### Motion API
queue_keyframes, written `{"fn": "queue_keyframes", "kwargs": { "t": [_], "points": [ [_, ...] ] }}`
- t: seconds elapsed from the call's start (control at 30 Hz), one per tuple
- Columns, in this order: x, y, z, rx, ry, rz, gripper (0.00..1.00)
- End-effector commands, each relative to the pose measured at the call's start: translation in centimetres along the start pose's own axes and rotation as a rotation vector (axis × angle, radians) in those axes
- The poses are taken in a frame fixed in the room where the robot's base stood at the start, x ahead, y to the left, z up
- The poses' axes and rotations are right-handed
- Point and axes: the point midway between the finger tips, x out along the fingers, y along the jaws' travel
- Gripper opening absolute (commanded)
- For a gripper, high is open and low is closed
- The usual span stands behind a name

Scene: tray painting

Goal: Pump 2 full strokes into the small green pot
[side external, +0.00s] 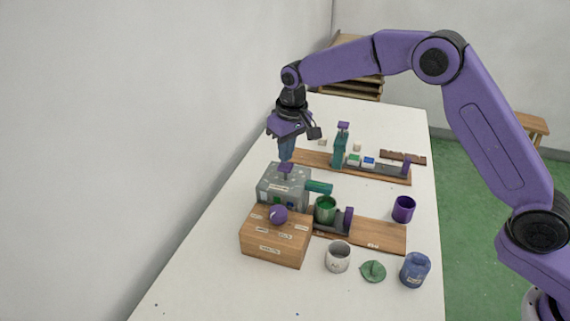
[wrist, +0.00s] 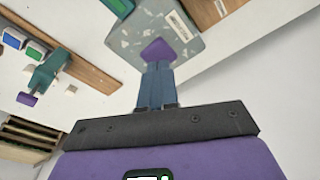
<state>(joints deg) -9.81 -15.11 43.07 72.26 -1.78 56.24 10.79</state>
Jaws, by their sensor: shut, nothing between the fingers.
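The small green pot (side external: 325,209) stands upright on a dark slide of the near wooden board, below the teal spout (side external: 319,187) of a grey speckled pump box (side external: 283,186). The box has a purple plunger head (side external: 286,167) on top. My gripper (side external: 286,157) points down, shut and empty, right over the plunger head; in the wrist view my shut fingertips (wrist: 157,66) meet or nearly meet the purple head (wrist: 158,50). I cannot tell if they touch. The pot is not visible in the wrist view.
A wooden box with a purple ball (side external: 278,214) stands in front of the pump. A white cup (side external: 338,256), green lid (side external: 373,271), blue jar (side external: 415,269) and purple cup (side external: 403,208) stand to the right. A second teal dispenser (side external: 340,150) stands behind.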

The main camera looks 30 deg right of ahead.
Motion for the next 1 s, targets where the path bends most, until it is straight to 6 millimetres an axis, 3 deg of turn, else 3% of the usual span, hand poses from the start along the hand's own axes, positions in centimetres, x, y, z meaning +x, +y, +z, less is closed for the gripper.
{"fn": "queue_keyframes", "kwargs": {
  "t": [0.27,1.0],
  "points": [
    [-0.3,0.0,-0.1,0.000,0.001,0.000,0.00],
    [-4.9,0.0,-0.8,0.000,0.002,0.000,0.00]
  ]
}}
